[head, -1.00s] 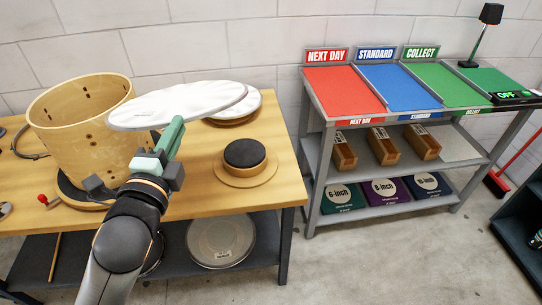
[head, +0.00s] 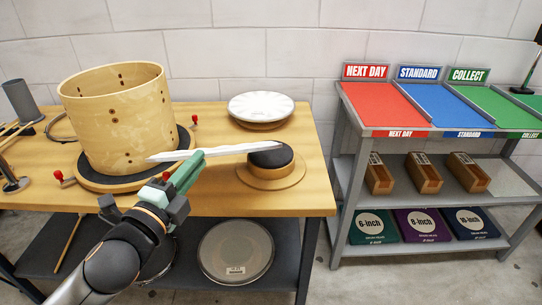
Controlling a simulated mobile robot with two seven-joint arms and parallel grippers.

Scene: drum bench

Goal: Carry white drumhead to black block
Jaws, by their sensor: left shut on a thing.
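My left gripper (head: 184,176), with green parts at its front, is shut on the white drumhead (head: 212,152). The drumhead is seen nearly edge-on as a thin white strip above the bench. Its right end overlaps the black block (head: 271,152) in the picture; I cannot tell whether they touch. The black block is a round dark pad on a wooden disc (head: 272,179) on the bench. My right gripper is not in view.
A wooden drum shell (head: 115,120) stands on a dark round base at left, close behind the gripper. Another white round head (head: 261,105) lies at the bench's back. A shelf rack (head: 345,205) with coloured lanes stands at right beyond a gap.

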